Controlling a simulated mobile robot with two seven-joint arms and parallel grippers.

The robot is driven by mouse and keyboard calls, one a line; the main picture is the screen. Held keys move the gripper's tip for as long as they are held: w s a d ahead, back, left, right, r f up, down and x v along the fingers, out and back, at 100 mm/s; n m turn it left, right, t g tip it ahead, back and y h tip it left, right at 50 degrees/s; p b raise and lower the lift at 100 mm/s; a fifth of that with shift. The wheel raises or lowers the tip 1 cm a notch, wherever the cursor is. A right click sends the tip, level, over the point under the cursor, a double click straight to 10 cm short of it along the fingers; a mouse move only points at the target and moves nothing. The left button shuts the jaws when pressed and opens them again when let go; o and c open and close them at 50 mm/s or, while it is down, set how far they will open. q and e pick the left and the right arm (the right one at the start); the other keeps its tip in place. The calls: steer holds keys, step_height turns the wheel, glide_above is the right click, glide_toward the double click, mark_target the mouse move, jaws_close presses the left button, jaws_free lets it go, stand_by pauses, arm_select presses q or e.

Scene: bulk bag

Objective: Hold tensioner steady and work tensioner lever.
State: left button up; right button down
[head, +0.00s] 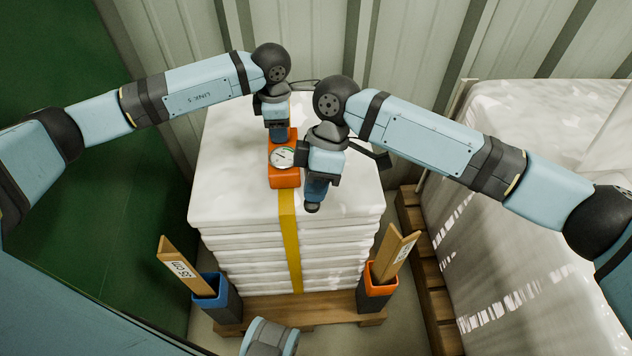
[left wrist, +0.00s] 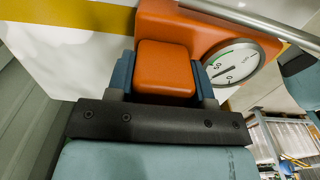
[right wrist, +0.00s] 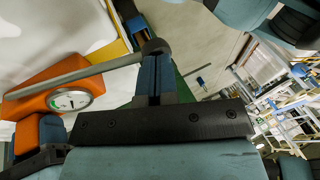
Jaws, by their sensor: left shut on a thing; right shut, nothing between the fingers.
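The orange tensioner (head: 285,179) with a round white gauge (head: 283,157) sits on top of the white bag stack, on the yellow strap (head: 290,240). My left gripper (head: 279,135) is shut on the tensioner's raised orange block (left wrist: 165,70), one finger on each side. The grey lever rod (right wrist: 90,75) runs from the tensioner to a dark knob (right wrist: 155,47). My right gripper (head: 314,195) is shut and empty, its fingertips (right wrist: 153,62) right at the lever's knob end; whether they touch is unclear. The gauge (right wrist: 70,100) has a green band; its exact reading is unclear.
The bag stack (head: 230,190) stands on a wooden pallet (head: 325,308). A blue-rimmed holder (head: 226,310) at front left and an orange-rimmed holder (head: 372,299) at front right contain wooden pieces. A wrapped load (head: 520,240) stands right, a corrugated wall (head: 415,50) behind.

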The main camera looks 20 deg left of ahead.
steer(key=shift+f, duration=0.1)
step_height(320, 180, down, 8)
steer(key=s+d+t+y, duration=0.1)
steer(key=s+t, duration=0.1)
stand_by(0.3)
steer(key=s+v, duration=0.1)
steer(key=v, duration=1.3)
steer(key=shift+s+d+r, duration=0.2)
steer(key=shift+d+r, duration=0.15)
steer(key=shift+r, duration=0.1)
steer(key=w+r+g+y, duration=0.1)
steer(key=w+r, duration=0.3)
steer(key=r, duration=0.2)
steer(key=shift+w+d+r+y, duration=0.2)
steer(key=shift+w+d+y, duration=0.1)
steer(key=shift+d, duration=0.1)
